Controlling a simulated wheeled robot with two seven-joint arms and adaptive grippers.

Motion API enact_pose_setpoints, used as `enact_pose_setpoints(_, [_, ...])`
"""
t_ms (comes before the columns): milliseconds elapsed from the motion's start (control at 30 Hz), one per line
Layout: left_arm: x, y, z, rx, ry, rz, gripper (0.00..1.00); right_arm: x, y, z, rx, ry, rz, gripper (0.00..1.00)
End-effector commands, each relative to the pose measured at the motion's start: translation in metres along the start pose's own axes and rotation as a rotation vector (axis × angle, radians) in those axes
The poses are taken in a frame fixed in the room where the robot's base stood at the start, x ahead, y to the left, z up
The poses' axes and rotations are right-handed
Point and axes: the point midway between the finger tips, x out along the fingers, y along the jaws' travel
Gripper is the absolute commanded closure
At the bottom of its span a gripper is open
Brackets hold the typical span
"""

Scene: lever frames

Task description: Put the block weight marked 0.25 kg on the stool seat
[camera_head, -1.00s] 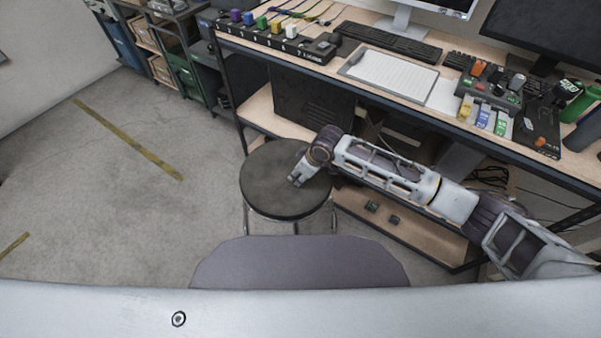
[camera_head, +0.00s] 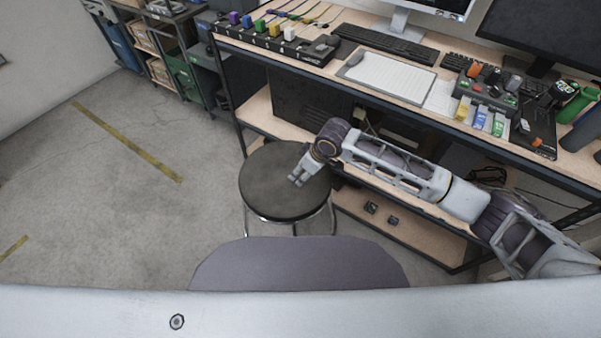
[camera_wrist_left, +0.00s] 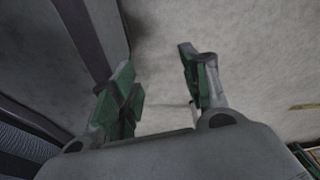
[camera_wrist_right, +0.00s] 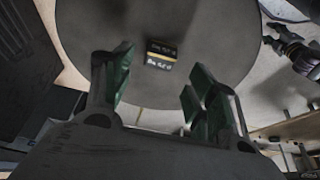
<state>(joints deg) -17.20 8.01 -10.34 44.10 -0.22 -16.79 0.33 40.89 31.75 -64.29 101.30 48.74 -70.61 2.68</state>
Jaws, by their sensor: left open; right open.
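The round dark stool seat (camera_head: 272,187) stands left of the desk. In the right wrist view a small dark block weight with a yellow band (camera_wrist_right: 160,53) rests on the seat (camera_wrist_right: 95,25). Its markings are too small to read surely. My right gripper (camera_head: 297,181) is over the right part of the seat. It is open, with its fingers (camera_wrist_right: 158,85) apart and the block beyond the gap between them, not gripped. In the head view the block is hidden. My left gripper (camera_wrist_left: 158,75) is open and empty, above bare floor.
Two small dark blocks (camera_head: 371,207) (camera_head: 393,221) lie on the desk's low wooden shelf (camera_head: 430,238). The desk (camera_head: 330,75) above holds keyboards, monitors and a row of coloured items. The floor (camera_head: 120,220) left of the stool is clear.

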Motion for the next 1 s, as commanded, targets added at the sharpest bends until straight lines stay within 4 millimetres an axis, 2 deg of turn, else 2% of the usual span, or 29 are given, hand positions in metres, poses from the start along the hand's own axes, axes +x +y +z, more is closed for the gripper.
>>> enact_pose_setpoints(200, [-0.002,-0.002,0.017,0.002,-0.023,-0.002,0.54,-0.034,0.001,0.000,0.000,0.002,0.001,0.42])
enact_pose_setpoints(500, [-0.003,-0.008,0.024,0.006,-0.025,-0.007,0.54,-0.070,0.001,0.000,0.001,0.001,0.001,0.42])
enact_pose_setpoints(700, [-0.002,-0.011,0.026,0.007,-0.030,-0.011,0.54,-0.078,0.000,0.000,0.000,0.001,0.000,0.42])
enact_pose_setpoints(1000, [-0.002,-0.012,0.022,0.007,-0.025,-0.011,0.54,-0.079,0.000,0.000,0.001,0.000,0.000,0.42])
